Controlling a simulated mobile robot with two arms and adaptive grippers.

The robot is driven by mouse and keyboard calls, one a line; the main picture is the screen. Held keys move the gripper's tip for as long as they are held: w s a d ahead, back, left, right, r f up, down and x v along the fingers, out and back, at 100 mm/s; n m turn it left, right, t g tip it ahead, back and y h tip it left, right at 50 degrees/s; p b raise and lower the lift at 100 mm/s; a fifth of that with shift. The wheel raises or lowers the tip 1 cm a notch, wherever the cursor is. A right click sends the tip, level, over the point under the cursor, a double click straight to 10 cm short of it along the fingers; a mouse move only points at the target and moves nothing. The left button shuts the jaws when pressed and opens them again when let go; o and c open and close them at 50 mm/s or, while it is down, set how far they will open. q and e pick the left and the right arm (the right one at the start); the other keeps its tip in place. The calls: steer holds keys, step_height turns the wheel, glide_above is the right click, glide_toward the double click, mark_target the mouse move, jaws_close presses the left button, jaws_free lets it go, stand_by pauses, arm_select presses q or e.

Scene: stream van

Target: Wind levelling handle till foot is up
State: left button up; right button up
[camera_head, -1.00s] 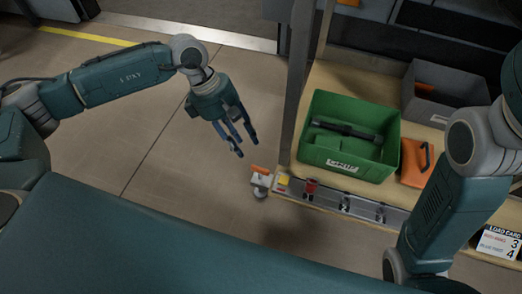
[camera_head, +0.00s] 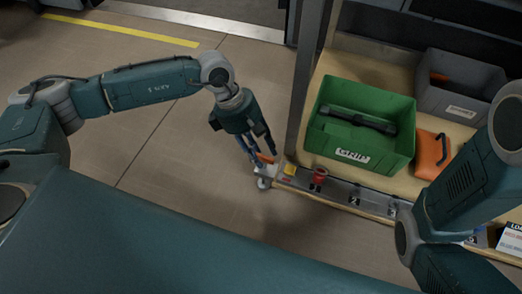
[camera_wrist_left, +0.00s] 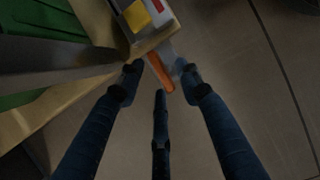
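The orange levelling handle (camera_head: 266,158) is at the left end of the metal rail on the shelf's front edge. A pale round foot (camera_head: 264,183) shows below it, near the floor; whether it touches the floor is hard to tell. My left gripper (camera_head: 258,158) points down at the handle. In the left wrist view the orange handle (camera_wrist_left: 161,73) lies between the spread blue fingers of my left gripper (camera_wrist_left: 158,78), with gaps at its sides. The gripper is open and holds nothing. My right arm shows at the right, but its gripper is out of view.
A green crate (camera_head: 323,150) with a dark handled item stands on the wooden shelf, beside a grey bin (camera_head: 462,110) and an orange case (camera_head: 430,152). A red knob (camera_head: 319,176) sits on the rail near the handle. An upright post (camera_head: 306,75) rises close by. Floor at left is clear.

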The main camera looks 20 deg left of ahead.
arm_select(q)
jaws_close()
